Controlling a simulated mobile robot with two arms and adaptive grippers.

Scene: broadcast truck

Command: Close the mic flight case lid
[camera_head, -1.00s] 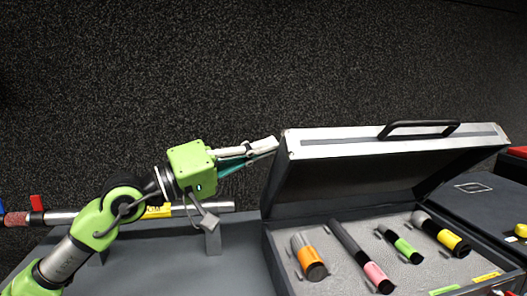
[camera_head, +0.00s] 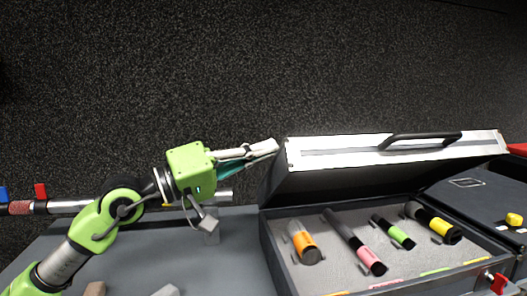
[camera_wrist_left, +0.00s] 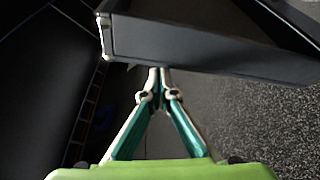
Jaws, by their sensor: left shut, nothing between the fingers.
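The mic flight case (camera_head: 268,250) stands open on the grey table, with several coloured-band mics in its grey foam. Its lid (camera_head: 350,181) is hinged partway up and leans over the foam, its silver edge and black handle (camera_head: 421,139) showing. My left gripper (camera_head: 275,147) is shut and empty, its fingertips at the upper left corner of the lid. In the left wrist view the shut fingertips (camera_wrist_left: 160,70) are at the edge of the dark lid (camera_wrist_left: 210,48); I cannot tell whether they touch. My right gripper is not in view.
A metal tube with a red-brown end (camera_head: 70,207) lies behind my left arm on a small grey stand. A dark case (camera_head: 480,195) is at the right, with a yellow item (camera_head: 513,219) on it. A red clip (camera_head: 497,284) is at the case's front right.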

